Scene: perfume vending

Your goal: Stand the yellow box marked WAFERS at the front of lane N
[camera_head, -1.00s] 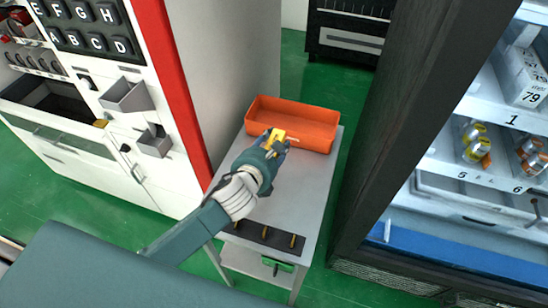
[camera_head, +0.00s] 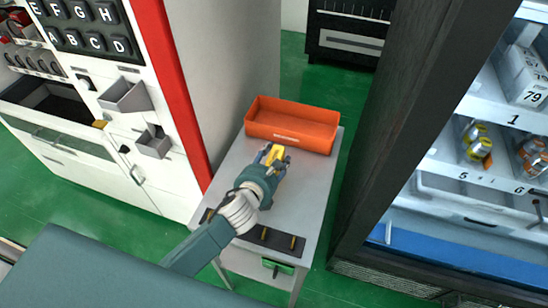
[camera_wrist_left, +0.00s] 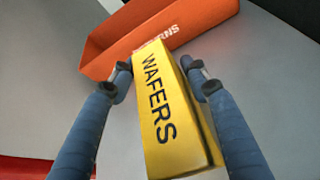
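In the head view the yellow box (camera_head: 274,153) shows at the tip of the left gripper (camera_head: 271,158), over the grey table top and in front of the orange bin. I cannot tell how high the box is above the table. No lane marked N shows. My right gripper is not in view.
The orange bin (camera_head: 291,126) stands at the back of the grey table (camera_head: 308,190). A dark strip with pegs (camera_head: 270,238) lies on its near edge. A white machine with letter keys (camera_head: 93,25) stands left. An open, lit cabinet with numbered shelves (camera_head: 475,182) stands right.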

